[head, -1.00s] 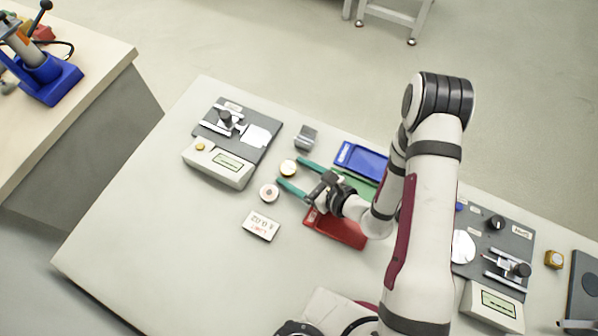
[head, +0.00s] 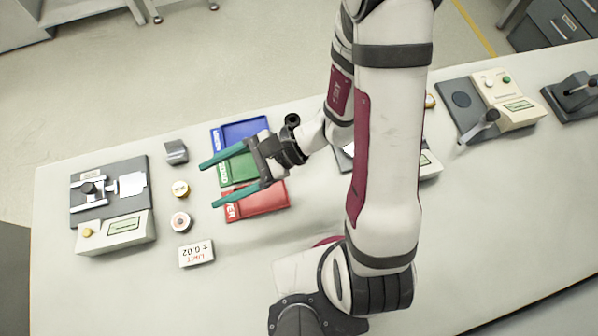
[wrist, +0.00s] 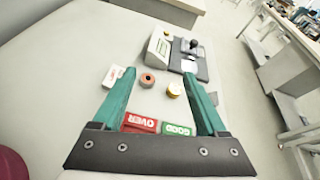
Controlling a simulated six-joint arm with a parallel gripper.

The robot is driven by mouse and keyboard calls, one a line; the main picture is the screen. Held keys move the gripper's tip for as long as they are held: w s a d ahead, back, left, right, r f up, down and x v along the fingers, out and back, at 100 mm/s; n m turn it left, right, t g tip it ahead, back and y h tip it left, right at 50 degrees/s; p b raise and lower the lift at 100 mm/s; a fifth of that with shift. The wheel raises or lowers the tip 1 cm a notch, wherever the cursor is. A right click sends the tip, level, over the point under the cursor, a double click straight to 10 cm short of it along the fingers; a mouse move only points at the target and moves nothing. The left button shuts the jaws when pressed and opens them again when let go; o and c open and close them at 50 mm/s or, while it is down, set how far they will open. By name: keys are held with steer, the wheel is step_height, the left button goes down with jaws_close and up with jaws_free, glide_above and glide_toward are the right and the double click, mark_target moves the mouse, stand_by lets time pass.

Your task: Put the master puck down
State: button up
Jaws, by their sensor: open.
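A gauge station (head: 124,232) stands left of the pucks. A grey block (head: 176,152) lies behind them and a limit card (head: 196,254) in front. Blue (head: 262,127), green (head: 228,173) and red (head: 262,198) trays lie below and around my gripper.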

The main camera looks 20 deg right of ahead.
steer(key=s+d+r+n+h, duration=0.4)
steer(key=d+h, duration=0.2)
steer(key=d, duration=0.1)
steer(key=s+d+r+n+h, duration=0.4)
steer(key=d+r+n+h, duration=0.1)
steer(key=d+h, duration=0.1)
steer(key=shift+s+d+n, duration=0.3)
steer(key=shift+s+d, duration=0.05)
steer(key=shift+d, duration=0.05)
